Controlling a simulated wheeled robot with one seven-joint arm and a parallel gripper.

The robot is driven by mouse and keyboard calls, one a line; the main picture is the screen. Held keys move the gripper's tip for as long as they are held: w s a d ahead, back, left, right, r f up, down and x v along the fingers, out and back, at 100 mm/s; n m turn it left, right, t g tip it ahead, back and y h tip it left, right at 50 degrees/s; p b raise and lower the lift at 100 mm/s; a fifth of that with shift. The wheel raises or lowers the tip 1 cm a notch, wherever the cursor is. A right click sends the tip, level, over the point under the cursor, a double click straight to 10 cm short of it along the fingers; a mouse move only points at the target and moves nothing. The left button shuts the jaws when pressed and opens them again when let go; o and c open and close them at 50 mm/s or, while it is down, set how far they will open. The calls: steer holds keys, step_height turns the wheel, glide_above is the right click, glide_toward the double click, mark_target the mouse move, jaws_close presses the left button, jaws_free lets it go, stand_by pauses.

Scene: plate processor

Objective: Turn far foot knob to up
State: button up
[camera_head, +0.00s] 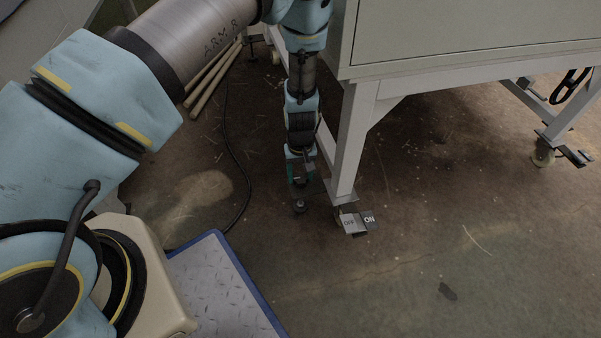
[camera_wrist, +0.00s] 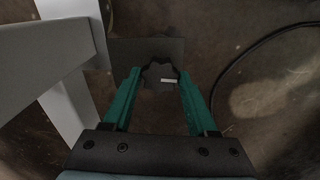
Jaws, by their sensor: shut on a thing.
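A dark lobed foot knob (camera_wrist: 160,74) with a short white mark sits on a dark flat plate (camera_wrist: 120,50) beside the machine's pale leg. In the wrist view my gripper (camera_wrist: 160,77) has its two green fingers on either side of the knob, shut on it. The fingers cover the knob's left and right sides. In the head view my gripper (camera_head: 301,182) points straight down at the foot of the nearest leg (camera_head: 347,150), just left of it. The knob (camera_head: 299,206) shows small and dark below the fingertips.
An OFF/ON pedal (camera_head: 354,223) sits at the base of the same leg. Another foot with a caster (camera_head: 542,152) stands at the right. A black cable (camera_head: 240,170) and wooden poles (camera_head: 212,80) lie left of my arm. The floor at front right is mostly clear.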

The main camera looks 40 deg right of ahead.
steer(key=o, duration=1.4)
steer(key=shift+c, duration=0.2)
step_height(320, 180, up, 11)
steer(key=p, duration=0.3)
steer(key=shift+p, duration=0.3)
steer(key=shift+f, duration=0.1)
